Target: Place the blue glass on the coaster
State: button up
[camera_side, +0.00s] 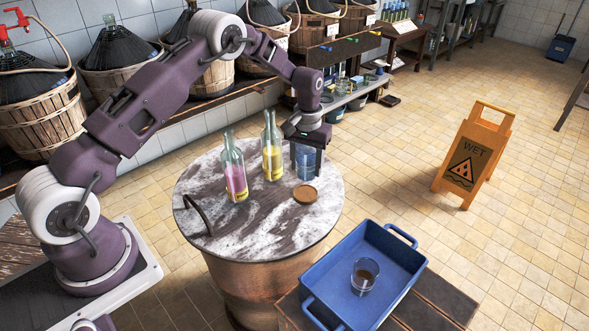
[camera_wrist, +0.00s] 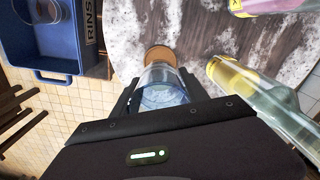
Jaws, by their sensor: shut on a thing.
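The blue glass (camera_side: 305,163) is upright at the right part of the round marble-topped barrel table (camera_side: 215,228). My gripper (camera_side: 306,157) comes down from above and is shut on the glass; in the wrist view the glass (camera_wrist: 163,88) sits between the two fingers (camera_wrist: 160,92). The round brown coaster (camera_side: 305,194) lies on the table just in front of the glass in the side view. In the wrist view the coaster (camera_wrist: 160,54) shows just beyond the glass, partly covered by it. I cannot tell whether the glass touches the tabletop.
A bottle with pink and yellow (camera_side: 233,170) and a bottle with yellow (camera_side: 271,148) stand left of the glass. A black curved handle (camera_side: 197,214) is at the table's left edge. A blue tub (camera_side: 340,262) holding a glass with brown contents (camera_side: 364,277) stands front right.

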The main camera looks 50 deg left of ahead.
jog(key=shift+f, duration=2.85)
jog(key=shift+o, duration=0.2)
jog(key=shift+f, duration=0.6)
jog(key=o, duration=1.6)
notch_tip(320, 180, up, 7)
jog(key=shift+r, duration=0.1)
